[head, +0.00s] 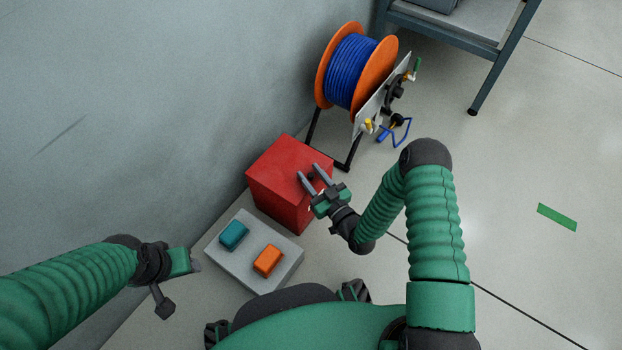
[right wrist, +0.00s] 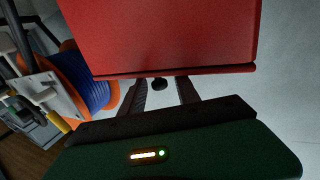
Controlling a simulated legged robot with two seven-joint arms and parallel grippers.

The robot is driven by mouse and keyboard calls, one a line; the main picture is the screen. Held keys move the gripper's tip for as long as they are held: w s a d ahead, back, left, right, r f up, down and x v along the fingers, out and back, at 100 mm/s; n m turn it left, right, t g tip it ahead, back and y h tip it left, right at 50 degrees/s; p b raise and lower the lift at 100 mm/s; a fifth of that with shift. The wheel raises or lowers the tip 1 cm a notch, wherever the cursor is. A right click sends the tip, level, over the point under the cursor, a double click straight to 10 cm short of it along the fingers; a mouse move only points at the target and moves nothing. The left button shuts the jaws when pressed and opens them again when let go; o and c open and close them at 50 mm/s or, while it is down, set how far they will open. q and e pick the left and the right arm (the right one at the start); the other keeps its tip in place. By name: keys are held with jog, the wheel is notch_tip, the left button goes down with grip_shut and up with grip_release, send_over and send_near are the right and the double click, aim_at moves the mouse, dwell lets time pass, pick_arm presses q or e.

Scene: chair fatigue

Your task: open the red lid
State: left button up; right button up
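The red lid (head: 283,165) is the top of a red box (head: 272,204) that stands by the wall. The lid looks closed. In the right wrist view the red lid (right wrist: 165,32) fills the top, with its edge running across, and a small dark knob (right wrist: 159,84) shows below that edge. My right gripper (head: 308,177) is open at the box's right side, its two fingers apart on either side of the knob. In the right wrist view the right gripper's fingers (right wrist: 160,92) hold nothing between them. My left gripper (head: 180,285) is away at the lower left, its fingers spread and empty.
A grey slab (head: 228,262) with a teal block (head: 234,236) and an orange block (head: 268,260) lies in front of the box. A reel of blue hose (head: 351,72) stands behind it. A metal shelf (head: 450,30) is at the back. The floor at right is mostly clear.

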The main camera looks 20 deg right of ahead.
grip_shut()
dwell(1.5)
